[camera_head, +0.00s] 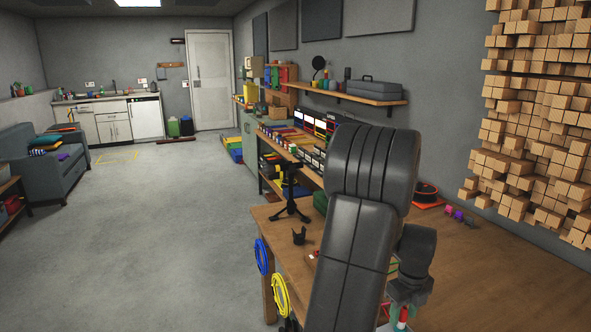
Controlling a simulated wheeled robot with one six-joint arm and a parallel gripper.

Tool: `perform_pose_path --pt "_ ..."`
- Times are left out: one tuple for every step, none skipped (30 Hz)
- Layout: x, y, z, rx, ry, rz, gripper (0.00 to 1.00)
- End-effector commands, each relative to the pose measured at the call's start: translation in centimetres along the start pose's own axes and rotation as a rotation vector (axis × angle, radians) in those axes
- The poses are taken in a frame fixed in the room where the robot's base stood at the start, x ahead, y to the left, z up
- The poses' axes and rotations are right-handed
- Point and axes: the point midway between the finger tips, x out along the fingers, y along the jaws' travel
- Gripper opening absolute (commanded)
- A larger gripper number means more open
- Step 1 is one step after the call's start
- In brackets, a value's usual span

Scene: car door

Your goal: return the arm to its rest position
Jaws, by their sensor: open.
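My arm (358,225) rises large in the foreground, right of the middle. It is folded at a thick dark joint near the top and covers part of the workbench. Behind its right edge, a dark wrist part shows, with my gripper (408,290) below it, low over the bench. The gripper is open; its fingers are small and partly hidden by the arm. I see nothing held in it. A small red and white object (402,318) shows just below it; I cannot tell whether they touch.
Wooden blocks (540,120) cover the right wall. A sofa (40,155) is at far left. The grey floor (160,230) is open.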

Motion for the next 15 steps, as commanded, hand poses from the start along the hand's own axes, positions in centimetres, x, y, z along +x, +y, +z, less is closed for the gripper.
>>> perform_pose_path --pt "0.7 0.0 0.0 0.0 0.001 0.002 0.44" --pt "1.1 0.0 0.0 0.0 0.002 0.002 0.44" --pt "1.4 0.0 0.0 0.0 0.001 0.001 0.44" --pt "1.7 0.0 0.0 0.0 0.0 0.0 0.44" --pt "1.8 0.0 0.0 0.0 0.0 0.0 0.44" --pt "2.0 0.0 0.0 0.0 0.0 0.0 0.44" --pt "2.2 0.0 0.0 0.0 0.0 0.0 0.44" --pt "2.2 0.0 0.0 0.0 0.0 0.0 0.44" --pt "2.1 0.0 0.0 0.0 -0.001 -0.001 0.44" --pt "2.1 0.0 0.0 0.0 -0.001 -0.001 0.44" --pt "2.1 0.0 0.0 0.0 -0.001 -0.001 0.44" --pt "2.1 0.0 0.0 0.0 -0.001 -0.001 0.44" --pt "2.1 0.0 0.0 0.0 -0.001 -0.001 0.44" --pt "2.1 0.0 0.0 0.0 -0.001 -0.001 0.44" --pt "2.1 0.0 0.0 0.0 -0.001 -0.001 0.44"
